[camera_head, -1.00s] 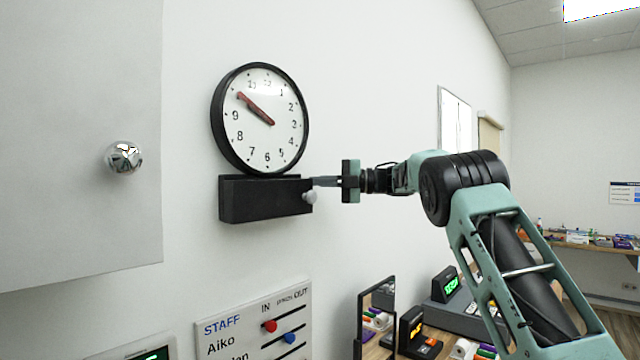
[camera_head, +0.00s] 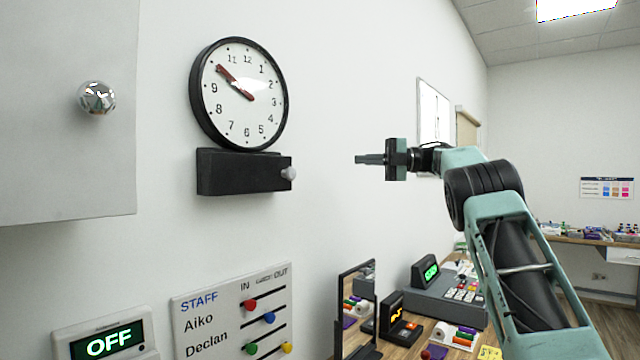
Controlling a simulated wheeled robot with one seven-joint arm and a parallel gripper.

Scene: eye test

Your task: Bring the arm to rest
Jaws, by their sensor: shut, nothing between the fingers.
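My gripper (camera_head: 358,159) is shut and empty, held out level and pointing left in the middle of the view. It is in the air to the right of a black box with a pale knob (camera_head: 288,173), clear of both. My arm (camera_head: 480,190) reaches up from the lower right, bent at the elbow joint. The round wall clock (camera_head: 262,115) with dark red hands sits above the black box (camera_head: 225,172).
A white cabinet (camera_head: 50,160) with a shiny round knob (camera_head: 96,98) is at the upper left. A staff board (camera_head: 205,300) and a display reading OFF (camera_head: 105,345) are below. A desk with a mirror (camera_head: 357,310), lit displays and a keypad device (camera_head: 440,297) lies under my arm.

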